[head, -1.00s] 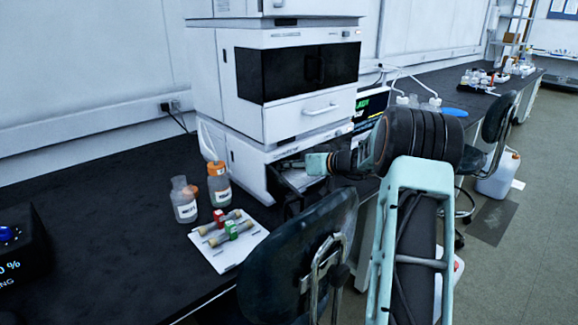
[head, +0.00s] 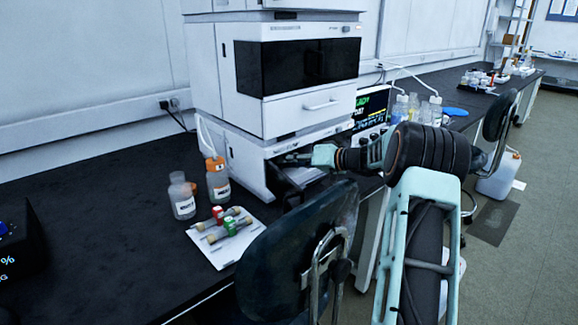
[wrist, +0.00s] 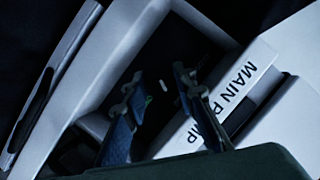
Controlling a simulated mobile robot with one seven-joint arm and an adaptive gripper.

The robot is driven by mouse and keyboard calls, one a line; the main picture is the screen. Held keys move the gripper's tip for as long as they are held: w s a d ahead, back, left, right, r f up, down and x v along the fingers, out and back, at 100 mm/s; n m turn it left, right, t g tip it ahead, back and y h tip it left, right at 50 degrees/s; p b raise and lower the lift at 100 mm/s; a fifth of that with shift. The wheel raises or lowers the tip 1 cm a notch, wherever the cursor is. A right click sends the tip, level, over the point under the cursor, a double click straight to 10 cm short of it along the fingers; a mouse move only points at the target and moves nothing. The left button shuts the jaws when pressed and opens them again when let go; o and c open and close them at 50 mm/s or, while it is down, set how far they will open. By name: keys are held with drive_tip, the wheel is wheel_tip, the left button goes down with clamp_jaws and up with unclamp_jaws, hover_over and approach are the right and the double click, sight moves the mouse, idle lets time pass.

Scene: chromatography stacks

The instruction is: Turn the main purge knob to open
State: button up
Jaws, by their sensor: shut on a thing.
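The main pump module (head: 240,157) is the lowest white unit of the stack, with a dark recess in its front. My gripper (head: 286,159) reaches into this recess from the right. In the wrist view my gripper's two fingers (wrist: 160,88) stand either side of a dark round purge knob with a small white mark (wrist: 165,86), and they are shut on it. The knob's outline is hard to make out against the dark recess. A label reading "MAIN PUMP" (wrist: 225,100), partly covered by a finger, lies to the right. The knob is not discernible in the head view.
Two bottles (head: 182,198) and a white tray (head: 232,257) with cartridges stand left of the module. A dark chair (head: 290,245) is close below my arm. A screen (head: 372,104) and several bottles (head: 432,112) stand to the right on the bench.

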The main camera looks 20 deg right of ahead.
drive_tip(key=m+y, duration=0.1)
drive_tip(key=m, duration=0.1)
drive_tip(key=shift+d+f+m+y+b, duration=0.15)
drive_tip(key=shift+f+m+y+b, duration=0.05)
drive_tip(key=shift+m+y+b, duration=0.2)
drive_tip(key=m+y, duration=0.1)
drive_tip(key=m, duration=0.2)
drive_tip(key=shift+f, duration=0.1)
drive_tip(key=m+t+y, duration=0.1)
drive_tip(key=m, duration=0.1)
drive_tip(key=m+t+y, duration=0.1)
drive_tip(key=m, duration=0.2)
drive_tip(key=shift+f, duration=0.1)
drive_tip(key=shift+m, duration=0.4)
drive_tip(key=o, duration=1.2)
drive_tip(key=shift+c, duration=0.2)
drive_tip(key=v, duration=0.8)
